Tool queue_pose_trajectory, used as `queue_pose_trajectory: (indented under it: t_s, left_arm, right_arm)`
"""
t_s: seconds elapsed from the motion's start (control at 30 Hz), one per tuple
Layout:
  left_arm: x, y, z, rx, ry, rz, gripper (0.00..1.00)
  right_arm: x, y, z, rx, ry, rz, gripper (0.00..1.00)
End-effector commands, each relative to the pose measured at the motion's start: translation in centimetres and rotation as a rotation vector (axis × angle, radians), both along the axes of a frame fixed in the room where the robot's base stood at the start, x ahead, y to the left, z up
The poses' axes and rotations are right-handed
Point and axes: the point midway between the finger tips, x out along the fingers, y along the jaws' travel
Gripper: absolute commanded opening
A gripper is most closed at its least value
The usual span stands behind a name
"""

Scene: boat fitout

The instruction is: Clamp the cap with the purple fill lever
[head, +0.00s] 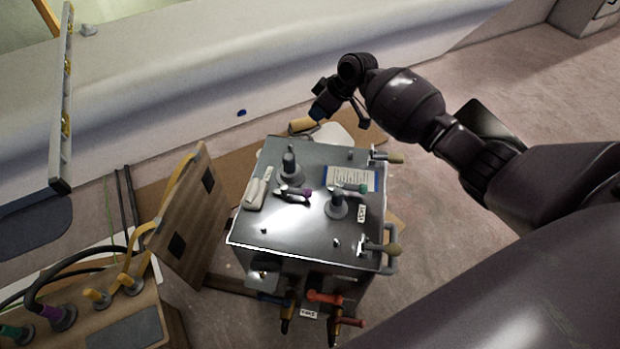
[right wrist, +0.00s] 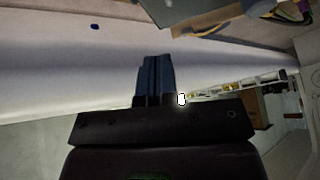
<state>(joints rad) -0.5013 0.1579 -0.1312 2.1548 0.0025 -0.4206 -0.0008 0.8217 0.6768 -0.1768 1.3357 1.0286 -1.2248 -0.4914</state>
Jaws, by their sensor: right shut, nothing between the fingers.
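The purple fill lever (head: 305,194) lies on top of a grey metal box (head: 285,232), in front of a grey cap with an upright dark stem (head: 290,166). I cannot tell whether the lever bears on the cap. A second grey cap (head: 337,206) stands to the right, with a green-tipped lever (head: 360,189) beside it. My right gripper (head: 318,112) is beyond the box's back edge, apart from caps and levers. In the right wrist view its fingers (right wrist: 155,62) are together and empty, against the pale hull. My left gripper is not in view.
A white handset-like item (head: 256,192) and a blue-edged label card (head: 350,178) are on the box top. Wooden-handled latches (head: 388,158) and red and blue valves (head: 325,297) stick out from its sides. A wooden panel (head: 188,215) and thick cables stand left.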

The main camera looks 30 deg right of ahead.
Motion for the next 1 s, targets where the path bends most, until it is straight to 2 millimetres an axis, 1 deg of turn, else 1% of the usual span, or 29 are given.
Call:
queue_pose_trajectory:
  t_s: [0.07, 0.1, 0.2, 0.3, 0.43, 0.6, 1.0]
  left_arm:
    - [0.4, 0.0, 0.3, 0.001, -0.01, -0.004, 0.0]
    - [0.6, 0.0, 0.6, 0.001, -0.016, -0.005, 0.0]
    - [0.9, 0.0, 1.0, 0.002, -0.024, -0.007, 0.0]
    - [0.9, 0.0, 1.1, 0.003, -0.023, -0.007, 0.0]
    - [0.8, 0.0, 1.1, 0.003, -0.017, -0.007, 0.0]
    - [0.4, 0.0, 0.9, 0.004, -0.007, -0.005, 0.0]
    - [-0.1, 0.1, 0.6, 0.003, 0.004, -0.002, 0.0]
  right_arm:
    - [-1.1, -0.9, -0.9, 0.024, 0.091, 0.055, 0.0]
    - [-2.0, -1.1, -1.4, 0.041, 0.137, 0.088, 0.0]
    - [-4.0, -1.2, -2.1, 0.096, 0.23, 0.178, 0.0]
    - [-5.6, -0.9, -2.3, 0.146, 0.291, 0.27, 0.0]
    - [-6.9, -0.6, -2.0, 0.176, 0.321, 0.377, 0.0]
    - [-7.4, -0.6, -1.9, 0.171, 0.319, 0.44, 0.0]
    - [-7.4, -0.5, -2.1, 0.168, 0.314, 0.443, 0.0]
